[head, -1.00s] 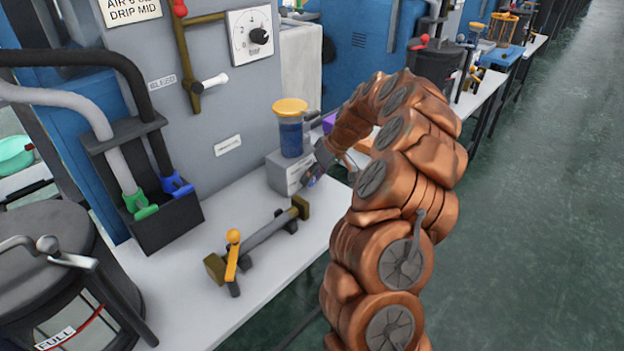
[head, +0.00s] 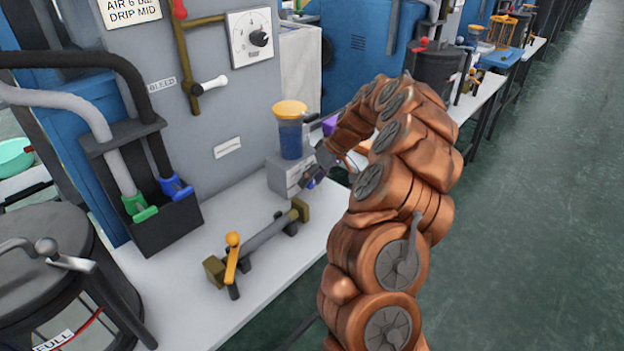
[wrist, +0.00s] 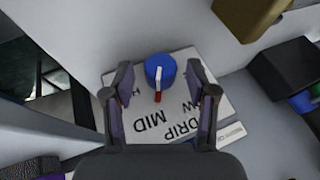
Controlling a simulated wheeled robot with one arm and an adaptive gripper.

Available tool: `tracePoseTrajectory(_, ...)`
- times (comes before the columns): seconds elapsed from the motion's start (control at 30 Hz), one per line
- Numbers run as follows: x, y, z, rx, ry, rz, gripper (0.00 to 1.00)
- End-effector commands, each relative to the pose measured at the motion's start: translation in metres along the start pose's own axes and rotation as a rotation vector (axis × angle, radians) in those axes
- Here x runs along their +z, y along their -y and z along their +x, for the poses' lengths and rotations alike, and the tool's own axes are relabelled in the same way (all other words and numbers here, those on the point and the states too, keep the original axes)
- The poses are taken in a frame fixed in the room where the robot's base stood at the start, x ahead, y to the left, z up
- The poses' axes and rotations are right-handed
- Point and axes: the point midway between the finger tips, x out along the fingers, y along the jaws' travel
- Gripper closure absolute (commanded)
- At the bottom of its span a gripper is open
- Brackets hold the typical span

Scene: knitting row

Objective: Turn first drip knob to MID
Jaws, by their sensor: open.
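The blue knob (wrist: 160,66) shows in the wrist view, with a white bar on its face and a red mark at the bar's lower end. The red mark points down the picture toward the word MID on the white label plate (wrist: 172,122); DRIP and part of an H also show. My gripper (wrist: 160,78) is open, one finger left and one right of the knob, apparently not touching it. In the head view my gripper (head: 314,170) is at the front of the grey box (head: 280,174) under the blue, yellow-lidded oiler (head: 291,130).
A rail with an orange-knobbed lever (head: 232,255) lies on the white table (head: 205,300). A black bin with hoses (head: 165,225) stands to the left.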

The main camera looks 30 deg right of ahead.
Motion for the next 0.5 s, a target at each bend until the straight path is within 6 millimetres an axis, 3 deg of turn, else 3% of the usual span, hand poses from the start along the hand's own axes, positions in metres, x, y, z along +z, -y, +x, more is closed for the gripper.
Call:
tracePoseTrajectory(0.27, -0.001, -0.001, -0.018, 0.003, -0.003, 0.000, 0.43)
tracePoseTrajectory(0.5, -0.001, -0.001, -0.064, 0.004, -0.004, 0.000, 0.43)
